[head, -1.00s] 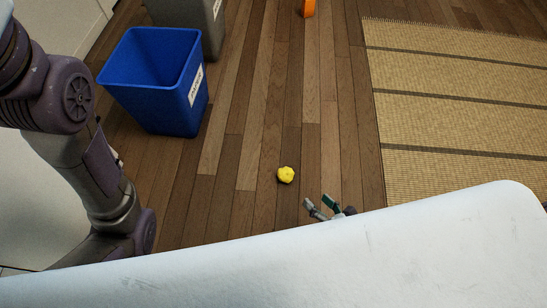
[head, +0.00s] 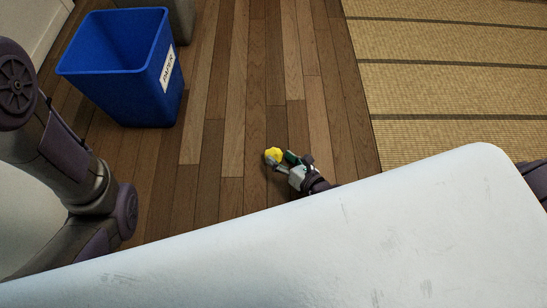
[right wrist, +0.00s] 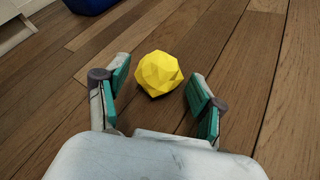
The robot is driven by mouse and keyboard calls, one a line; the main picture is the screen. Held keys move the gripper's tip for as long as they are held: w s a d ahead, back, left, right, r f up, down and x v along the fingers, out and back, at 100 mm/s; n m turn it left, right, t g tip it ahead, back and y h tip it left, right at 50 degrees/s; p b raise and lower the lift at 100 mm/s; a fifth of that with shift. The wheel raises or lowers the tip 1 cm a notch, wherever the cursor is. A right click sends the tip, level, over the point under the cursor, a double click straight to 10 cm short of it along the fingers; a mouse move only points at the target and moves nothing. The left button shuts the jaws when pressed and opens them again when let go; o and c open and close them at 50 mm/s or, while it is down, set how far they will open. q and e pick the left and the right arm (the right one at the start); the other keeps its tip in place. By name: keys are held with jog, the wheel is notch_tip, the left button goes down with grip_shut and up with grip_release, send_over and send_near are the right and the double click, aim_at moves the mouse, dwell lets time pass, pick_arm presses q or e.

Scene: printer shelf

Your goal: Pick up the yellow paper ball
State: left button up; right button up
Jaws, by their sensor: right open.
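The yellow paper ball (head: 273,155) lies on the wooden floor in the middle of the head view. In the right wrist view the ball (right wrist: 159,73) is faceted and sits just ahead of the fingertips, roughly centred in the gap. My right gripper (head: 281,163) is open at the ball, and one finger partly covers it in the head view. In the right wrist view the open gripper (right wrist: 156,88) shows a green pad on each finger, with nothing held. My left arm shows at the left of the head view, but its gripper is out of view.
A blue paper bin (head: 120,90) stands at the upper left, with a grey bin (head: 180,18) behind it. A woven mat (head: 450,85) covers the floor at the right. The wooden floor (head: 215,110) around the ball is clear.

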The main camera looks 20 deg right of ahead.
jog(key=shift+w+a+f, duration=0.15)
jog(key=shift+w+a, duration=0.05)
jog(key=shift+w, duration=0.25)
jog(key=c, duration=0.6)
jog(key=shift+o, duration=0.2)
